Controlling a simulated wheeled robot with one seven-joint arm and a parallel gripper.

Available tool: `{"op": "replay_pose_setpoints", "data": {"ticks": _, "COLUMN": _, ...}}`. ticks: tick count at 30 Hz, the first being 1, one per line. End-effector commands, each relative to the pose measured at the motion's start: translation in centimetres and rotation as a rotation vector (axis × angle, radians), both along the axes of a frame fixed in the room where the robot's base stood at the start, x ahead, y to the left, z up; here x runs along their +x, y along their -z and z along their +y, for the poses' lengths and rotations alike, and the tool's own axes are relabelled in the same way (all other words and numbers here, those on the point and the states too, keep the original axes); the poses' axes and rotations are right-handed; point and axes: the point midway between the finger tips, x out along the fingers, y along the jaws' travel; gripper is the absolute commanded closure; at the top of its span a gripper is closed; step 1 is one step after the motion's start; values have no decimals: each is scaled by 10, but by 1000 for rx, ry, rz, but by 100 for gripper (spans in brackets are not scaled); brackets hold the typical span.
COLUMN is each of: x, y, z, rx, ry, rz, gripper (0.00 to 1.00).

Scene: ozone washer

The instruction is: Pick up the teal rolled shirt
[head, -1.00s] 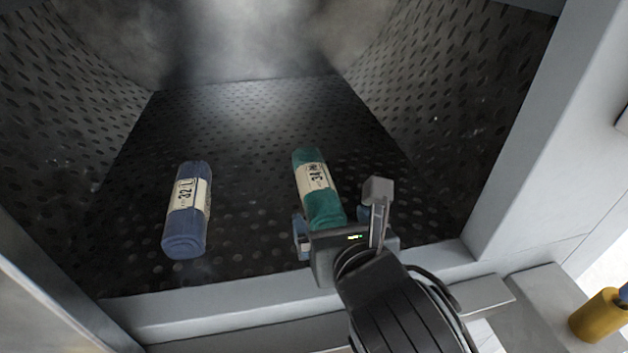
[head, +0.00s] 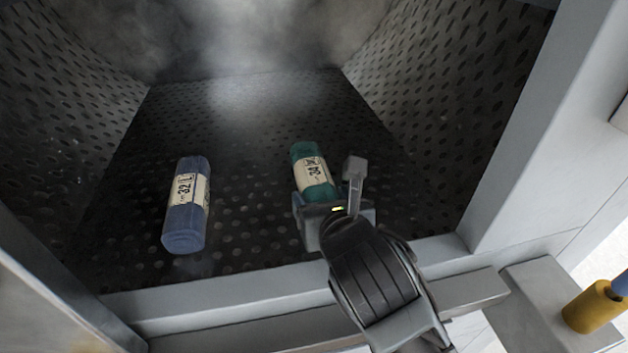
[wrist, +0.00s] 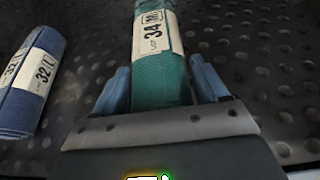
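The teal rolled shirt (head: 313,172) lies on the perforated floor of the washer, with a cream label band reading 34. In the wrist view the teal shirt (wrist: 165,75) runs up the middle, its near end between the two blue fingertips of my gripper (wrist: 162,88). My gripper (head: 330,196) is over the near end of the shirt in the head view and hides that part. The fingers stand on either side of the roll, with small gaps visible in the wrist view. The gripper is open.
A blue rolled shirt (head: 187,205) labelled 32 lies to the left, apart from my gripper; it also shows in the wrist view (wrist: 32,82). The washer's grey front sill (head: 215,298) runs below my arm. Sloped perforated walls rise on both sides. A yellow cylinder (head: 594,307) is at the lower right.

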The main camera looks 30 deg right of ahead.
Motion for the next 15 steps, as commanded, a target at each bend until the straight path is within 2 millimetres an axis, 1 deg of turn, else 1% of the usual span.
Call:
{"op": "replay_pose_setpoints", "data": {"ticks": 1, "x": 0, "y": 0, "z": 0, "rx": 0, "ry": 0, "rz": 0, "gripper": 32}}
{"op": "replay_pose_setpoints", "data": {"ticks": 2, "x": 0, "y": 0, "z": 0, "rx": 0, "ry": 0, "rz": 0, "gripper": 35}}
{"op": "replay_pose_setpoints", "data": {"ticks": 12, "x": 0, "y": 0, "z": 0, "rx": 0, "ry": 0, "rz": 0, "gripper": 68}}
{"op": "replay_pose_setpoints", "data": {"ticks": 13, "x": 0, "y": 0, "z": 0, "rx": 0, "ry": 0, "rz": 0, "gripper": 70}}
{"op": "replay_pose_setpoints", "data": {"ticks": 15, "x": 0, "y": -1, "z": 0, "rx": 0, "ry": 0, "rz": -1, "gripper": 70}}
